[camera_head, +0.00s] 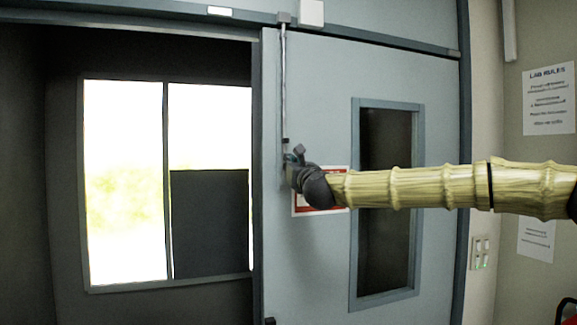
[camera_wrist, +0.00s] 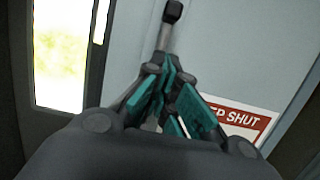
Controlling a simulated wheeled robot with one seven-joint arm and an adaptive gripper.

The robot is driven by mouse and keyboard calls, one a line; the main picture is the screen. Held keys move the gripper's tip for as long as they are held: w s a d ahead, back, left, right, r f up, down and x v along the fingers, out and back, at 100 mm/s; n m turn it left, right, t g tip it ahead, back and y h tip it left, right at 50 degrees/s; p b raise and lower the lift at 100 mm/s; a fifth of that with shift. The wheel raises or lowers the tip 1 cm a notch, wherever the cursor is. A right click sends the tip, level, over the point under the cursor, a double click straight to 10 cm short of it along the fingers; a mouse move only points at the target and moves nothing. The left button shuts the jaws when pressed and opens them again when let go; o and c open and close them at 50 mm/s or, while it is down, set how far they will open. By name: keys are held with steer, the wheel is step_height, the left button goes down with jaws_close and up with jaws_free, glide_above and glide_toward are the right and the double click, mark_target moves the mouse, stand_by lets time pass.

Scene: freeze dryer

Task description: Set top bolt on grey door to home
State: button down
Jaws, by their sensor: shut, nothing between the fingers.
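The grey door (camera_head: 315,90) stands in the middle of the head view, with a narrow window at its right. The top bolt (camera_head: 284,85) is a thin vertical rod along the door's left edge, running up to a bracket at the frame. My gripper (camera_head: 291,158) is at the rod's lower end, with my arm reaching in from the right. In the wrist view, the teal-padded fingers of my gripper (camera_wrist: 172,85) are close together, and the rod with a dark end (camera_wrist: 171,14) shows just beyond them. The bolt's lower part is hidden behind the fingers.
A red and white "keep shut" sign (camera_head: 305,206) is on the door behind my gripper. A dark opening with a bright window (camera_head: 125,180) lies left of the door. A lab rules poster (camera_head: 549,100) and switches (camera_head: 480,252) are on the right wall.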

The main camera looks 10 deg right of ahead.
steer(key=f+b+v, duration=0.1)
steer(key=b+v, duration=0.4)
steer(key=v, duration=0.5)
steer(key=shift+f, duration=0.15)
